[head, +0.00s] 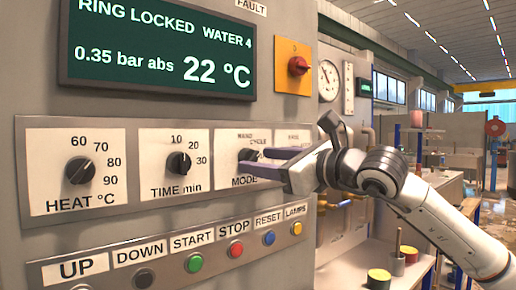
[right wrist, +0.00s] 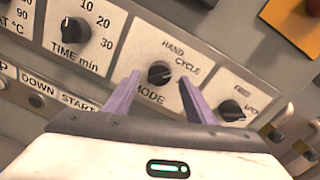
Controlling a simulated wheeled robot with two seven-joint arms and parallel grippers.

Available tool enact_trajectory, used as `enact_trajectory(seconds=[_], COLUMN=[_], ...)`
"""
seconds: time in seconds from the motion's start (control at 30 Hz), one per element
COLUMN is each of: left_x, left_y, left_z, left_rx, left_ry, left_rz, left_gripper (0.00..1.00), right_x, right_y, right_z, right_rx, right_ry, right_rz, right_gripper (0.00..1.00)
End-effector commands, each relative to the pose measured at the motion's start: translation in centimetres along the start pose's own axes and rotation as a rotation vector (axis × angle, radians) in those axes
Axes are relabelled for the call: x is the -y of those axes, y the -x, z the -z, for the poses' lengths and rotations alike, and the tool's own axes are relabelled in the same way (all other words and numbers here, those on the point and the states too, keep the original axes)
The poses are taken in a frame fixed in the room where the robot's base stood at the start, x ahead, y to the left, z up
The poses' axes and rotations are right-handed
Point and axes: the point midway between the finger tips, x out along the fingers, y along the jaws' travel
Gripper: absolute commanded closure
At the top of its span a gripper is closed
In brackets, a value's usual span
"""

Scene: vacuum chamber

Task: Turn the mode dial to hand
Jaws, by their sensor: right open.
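The mode dial (right wrist: 159,73) is a round black knob on a pale plate. HAND is printed above it and CYCLE to its upper right. Its pointer is too small to read surely. In the head view the mode dial (head: 246,156) is partly hidden by my right gripper. My right gripper (head: 257,160) reaches in from the right with its purple fingers at the dial. In the right wrist view the open fingers of my right gripper (right wrist: 160,77) stand on either side of the dial, with a gap to it on both sides. My left gripper is out of view.
The time dial (head: 179,163) and heat dial (head: 79,170) are to the left. Another black dial (right wrist: 232,109) is close on the right. Below runs a row of buttons, with a red stop button (head: 235,249). A red switch (head: 298,66) is above right.

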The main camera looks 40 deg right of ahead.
Motion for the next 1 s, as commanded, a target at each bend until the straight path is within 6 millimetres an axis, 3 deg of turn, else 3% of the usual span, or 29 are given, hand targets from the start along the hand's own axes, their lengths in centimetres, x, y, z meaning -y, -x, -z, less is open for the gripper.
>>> enact_trajectory(seconds=[0.2,0.47,0.7,1.0], left_x=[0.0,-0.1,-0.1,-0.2], left_y=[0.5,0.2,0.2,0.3], left_z=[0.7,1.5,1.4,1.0], left_rx=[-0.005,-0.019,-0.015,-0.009], left_ry=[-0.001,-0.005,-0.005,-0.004], left_rz=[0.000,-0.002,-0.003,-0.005], left_gripper=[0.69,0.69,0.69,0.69], right_x=[0.0,0.0,0.0,0.1], right_y=[-1.6,-1.7,-1.6,-1.6], right_z=[-0.1,0.0,0.0,0.0], right_rx=[0.001,0.001,0.001,-0.002], right_ry=[0.000,0.001,0.000,0.034], right_rz=[-0.001,0.000,0.000,0.000], right_gripper=[0.50,0.50,0.89,0.89])
